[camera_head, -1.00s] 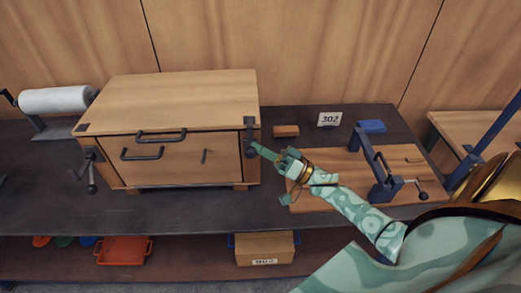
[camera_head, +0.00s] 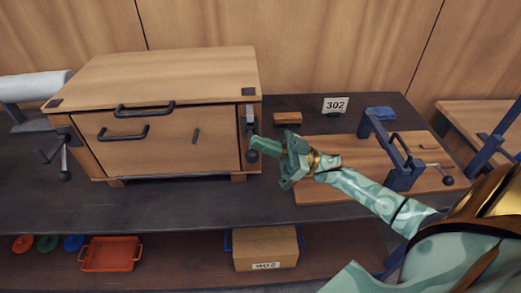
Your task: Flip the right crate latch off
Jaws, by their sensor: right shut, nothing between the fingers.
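A wooden crate (camera_head: 165,75) stands on the dark bench with its front facing me. Its right latch (camera_head: 250,120) is a dark fitting at the front right corner, with a grey plate and a round knob (camera_head: 253,156) hanging at its lower end. The left latch (camera_head: 64,155) hangs at the crate's left corner, its knob low. My right gripper (camera_head: 262,147) is shut and empty, its tip beside the right latch just above the knob; I cannot tell whether it touches. My left gripper is not in view.
To the right, a wooden board (camera_head: 330,178) carries a blue clamp frame (camera_head: 385,150). A red tray (camera_head: 110,254) and a box (camera_head: 265,248) sit on the shelf below.

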